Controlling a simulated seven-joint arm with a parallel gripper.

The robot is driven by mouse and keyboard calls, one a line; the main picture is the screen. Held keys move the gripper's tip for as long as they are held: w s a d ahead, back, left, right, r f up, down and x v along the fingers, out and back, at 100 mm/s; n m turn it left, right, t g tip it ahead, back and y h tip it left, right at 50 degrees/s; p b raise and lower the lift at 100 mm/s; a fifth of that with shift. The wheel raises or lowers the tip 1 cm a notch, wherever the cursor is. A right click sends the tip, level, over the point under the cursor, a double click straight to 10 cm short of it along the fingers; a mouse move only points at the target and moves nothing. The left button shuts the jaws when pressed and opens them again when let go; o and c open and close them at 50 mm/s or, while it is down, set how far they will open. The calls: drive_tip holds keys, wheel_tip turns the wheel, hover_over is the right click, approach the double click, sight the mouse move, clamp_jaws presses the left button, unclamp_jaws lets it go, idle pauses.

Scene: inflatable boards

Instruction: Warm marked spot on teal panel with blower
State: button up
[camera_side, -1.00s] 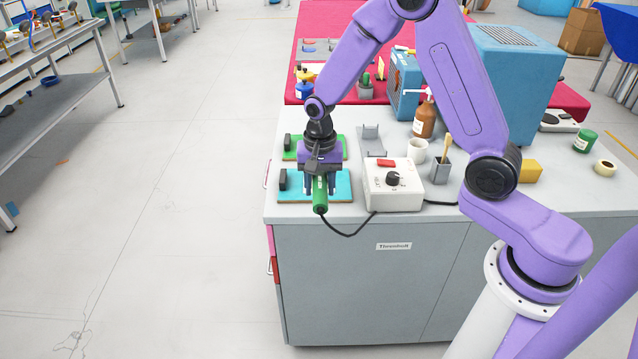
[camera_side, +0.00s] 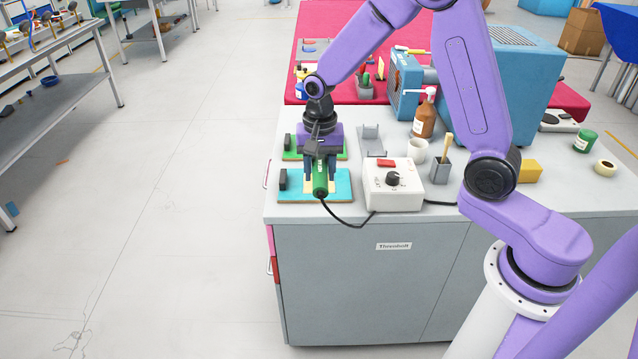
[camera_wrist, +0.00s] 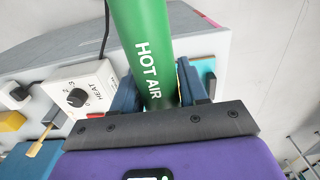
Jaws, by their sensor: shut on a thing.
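My gripper (camera_side: 320,178) is shut on the green blower (camera_side: 320,184), whose "HOT AIR" lettering shows in the wrist view (camera_wrist: 150,50). A black cord runs from the blower to the white heat control box (camera_side: 393,185), which has a dial and a red switch. The teal panel (camera_side: 290,187) lies at the front left of the bench, with a black block at its left end. The blower is over this panel; I cannot tell the gap. A green panel (camera_side: 293,155) lies behind, partly covered by my gripper.
A grey cradle (camera_side: 371,140) stands behind the control box. A white cup (camera_side: 418,149), a grey pot with a brush (camera_side: 440,170), a brown spray bottle (camera_side: 425,118) and a yellow block (camera_side: 530,171) stand to the right. The floor at left is clear.

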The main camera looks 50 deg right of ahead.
wheel_tip(320, 180, up, 8)
drive_tip(key=shift+f, duration=0.1)
idle(0.4)
